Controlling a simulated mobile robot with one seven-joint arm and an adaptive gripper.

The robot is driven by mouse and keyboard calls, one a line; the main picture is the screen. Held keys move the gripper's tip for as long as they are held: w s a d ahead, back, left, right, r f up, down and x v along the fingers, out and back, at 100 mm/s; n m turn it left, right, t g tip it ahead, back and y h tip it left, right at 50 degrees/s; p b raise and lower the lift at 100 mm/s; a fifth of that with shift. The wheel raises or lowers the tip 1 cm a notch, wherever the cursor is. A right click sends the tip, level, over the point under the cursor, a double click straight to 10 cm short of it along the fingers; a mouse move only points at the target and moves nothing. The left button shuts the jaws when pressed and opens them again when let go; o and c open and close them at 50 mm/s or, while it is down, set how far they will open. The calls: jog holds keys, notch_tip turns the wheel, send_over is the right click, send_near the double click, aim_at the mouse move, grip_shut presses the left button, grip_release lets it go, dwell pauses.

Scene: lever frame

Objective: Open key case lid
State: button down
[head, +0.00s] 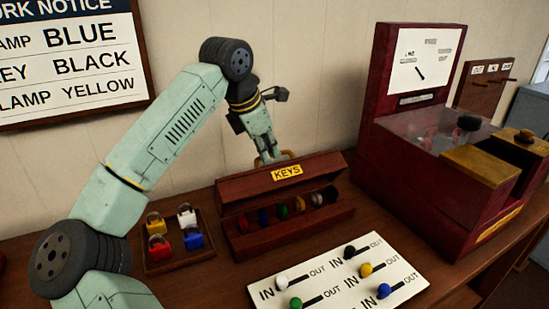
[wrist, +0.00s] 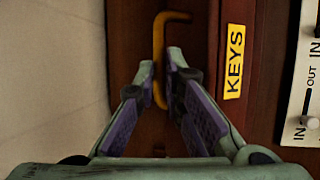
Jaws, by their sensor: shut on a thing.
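The key case is a long dark red-brown wooden box (head: 243,246) on the bench, with a row of coloured keys showing inside. Its lid (head: 240,187) bears a yellow KEYS label and stands raised and tilted behind the row; the lid also shows in the wrist view (wrist: 207,30). A yellow-orange bar handle (wrist: 158,35) is on the lid. My gripper (head: 272,159) is at the lid's upper back edge. In the wrist view my gripper (wrist: 164,68) has its fingertips closed around the handle.
A tray (head: 150,268) of several coloured padlocks stands left of the case. A white lever panel (head: 330,280) with IN and OUT slots lies in front. A large dark red cabinet (head: 400,185) stands close on the right. The wall is behind my arm.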

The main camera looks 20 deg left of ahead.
jog(key=shift+g+h, duration=0.4)
jog(key=shift+w+a+f+p, duration=0.15)
jog(key=shift+w+a+f, duration=0.8)
jog(key=shift+a+f, duration=0.25)
jog(key=shift+w+a+f+p, duration=0.1)
jog(key=shift+w+a+f, duration=0.85)
jog(key=shift+f, duration=0.3)
jog(key=shift+w+a+f+p, duration=0.15)
jog(key=shift+w+a+f, duration=0.75)
jog(key=shift+a+f, duration=0.3)
jog(key=shift+f, duration=0.1)
jog(key=c, duration=1.7)
grip_release()
jog(key=shift+w+a+f, duration=0.1)
jog(key=shift+w+f, duration=0.1)
jog(key=shift+f, duration=0.05)
jog(key=shift+w+d+v, duration=0.1)
jog(key=shift+d+v, duration=0.05)
jog(key=shift+v, duration=2.2)
jog(key=shift+w+d+v, duration=0.1)
jog(key=shift+d+v, duration=0.05)
jog(key=shift+v, duration=2.25)
jog(key=shift+w+d+v, duration=0.1)
jog(key=shift+d+v, duration=0.05)
jog(key=shift+v, duration=2.2)
